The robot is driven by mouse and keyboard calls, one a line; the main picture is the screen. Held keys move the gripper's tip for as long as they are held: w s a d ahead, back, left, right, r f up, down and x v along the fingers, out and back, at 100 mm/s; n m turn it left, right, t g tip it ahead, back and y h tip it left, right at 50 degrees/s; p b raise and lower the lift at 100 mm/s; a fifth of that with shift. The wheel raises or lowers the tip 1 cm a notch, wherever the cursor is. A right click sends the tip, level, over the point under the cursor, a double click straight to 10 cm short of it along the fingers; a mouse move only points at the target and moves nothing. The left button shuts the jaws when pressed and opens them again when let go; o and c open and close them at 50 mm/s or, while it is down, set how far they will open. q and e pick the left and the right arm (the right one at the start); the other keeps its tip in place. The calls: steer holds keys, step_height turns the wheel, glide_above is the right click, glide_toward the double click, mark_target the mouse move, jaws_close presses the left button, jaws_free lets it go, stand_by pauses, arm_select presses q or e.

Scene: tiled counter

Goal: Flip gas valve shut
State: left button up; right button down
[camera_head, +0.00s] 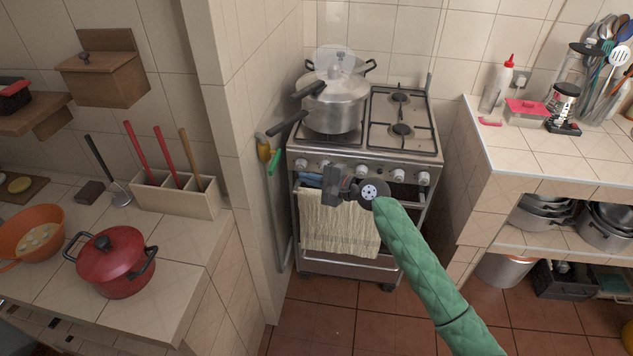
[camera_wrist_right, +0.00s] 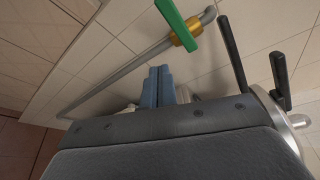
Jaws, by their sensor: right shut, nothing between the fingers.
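The gas valve has a green lever (camera_head: 274,162) on a yellow-brass body (camera_head: 263,150), fitted on a grey pipe (camera_head: 283,225) along the tiled wall left of the stove. In the right wrist view the green lever (camera_wrist_right: 178,20) slants across the pipe (camera_wrist_right: 130,68) at the brass body (camera_wrist_right: 184,37). My right gripper (camera_head: 309,179) has blue fingers, which also show in the right wrist view (camera_wrist_right: 158,87). They are shut and empty, in front of the stove, to the right of and slightly below the lever, apart from it. My left gripper is not in view.
A silver pot (camera_head: 335,105) stands on the stove, its black handles jutting left toward the valve. A cream towel (camera_head: 338,228) hangs on the oven front below my gripper. Stove knobs (camera_head: 362,171) line the front. A wall corner and the left counter (camera_head: 185,245) flank the pipe.

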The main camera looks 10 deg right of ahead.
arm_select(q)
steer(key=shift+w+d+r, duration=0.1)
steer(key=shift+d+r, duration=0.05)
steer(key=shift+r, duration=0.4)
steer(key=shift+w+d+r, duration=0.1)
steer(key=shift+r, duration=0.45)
arm_select(e)
steer(key=shift+s+d+r, duration=0.2)
steer(key=shift+d, duration=0.35)
steer(key=shift+s+d+r, duration=0.15)
steer(key=shift+d+r, duration=0.05)
steer(key=shift+d, duration=0.3)
